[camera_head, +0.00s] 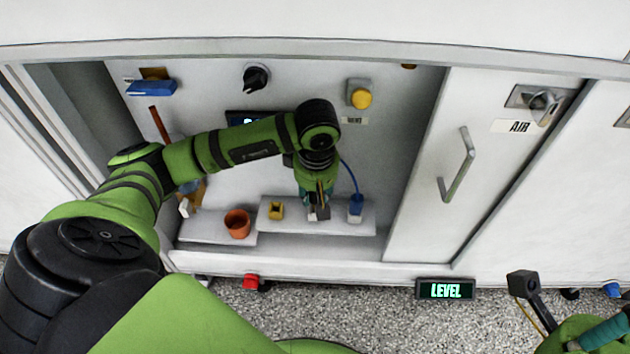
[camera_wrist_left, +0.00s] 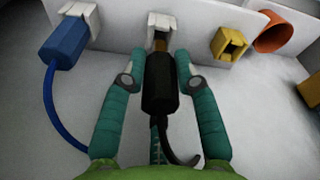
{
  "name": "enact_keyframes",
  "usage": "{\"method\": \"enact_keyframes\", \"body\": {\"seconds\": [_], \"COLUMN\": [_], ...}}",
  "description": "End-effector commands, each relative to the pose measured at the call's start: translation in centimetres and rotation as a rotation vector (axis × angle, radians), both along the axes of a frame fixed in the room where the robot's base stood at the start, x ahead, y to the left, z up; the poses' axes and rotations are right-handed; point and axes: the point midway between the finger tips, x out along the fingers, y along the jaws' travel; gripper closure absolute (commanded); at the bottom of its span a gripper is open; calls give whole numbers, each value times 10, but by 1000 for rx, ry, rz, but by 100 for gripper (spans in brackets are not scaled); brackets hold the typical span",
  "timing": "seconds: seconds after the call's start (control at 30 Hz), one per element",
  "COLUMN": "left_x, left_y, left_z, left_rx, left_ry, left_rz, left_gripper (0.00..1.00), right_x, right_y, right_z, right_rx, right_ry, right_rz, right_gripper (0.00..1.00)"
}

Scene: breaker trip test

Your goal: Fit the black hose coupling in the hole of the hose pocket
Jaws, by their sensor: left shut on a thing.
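My left gripper (camera_head: 318,205) is low in front of the cabinet's back panel, over the shelf. In the left wrist view its two teal fingers (camera_wrist_left: 159,82) are shut on the black hose coupling (camera_wrist_left: 157,98), one on each side. The coupling has a brownish tip and a black hose tail curling toward the wrist. The tip is at the lower edge of the white hose pocket (camera_wrist_left: 165,20). I cannot tell whether it is inside the hole. In the head view the gripper largely hides the coupling. Part of my right gripper (camera_head: 604,334) shows at the bottom right.
A blue coupling (camera_wrist_left: 65,42) with a blue hose sits at a neighbouring white pocket (camera_wrist_left: 80,12). A yellow square holder (camera_head: 276,211) and an orange cup (camera_head: 237,223) stand on the other side. A cabinet door with a handle (camera_head: 458,165) is at the right.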

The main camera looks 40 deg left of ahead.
Motion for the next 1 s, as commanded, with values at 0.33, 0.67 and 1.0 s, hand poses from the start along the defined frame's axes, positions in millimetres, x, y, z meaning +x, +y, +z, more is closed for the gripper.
{"method": "enact_keyframes", "body": {"seconds": [0.33,0.67,1.0], "left_x": [0,0,0], "left_y": [0,0,0], "left_z": [-10,-18,-27], "left_rx": [0,0,1], "left_ry": [-1,0,0], "left_rz": [1,1,1], "left_gripper": [100,100,100], "right_x": [0,0,0], "right_y": [0,0,0], "right_z": [-9,-16,-23], "right_rx": [1,1,1], "right_ry": [0,-1,-1], "right_rz": [0,0,0], "right_gripper": [100,100,100]}}
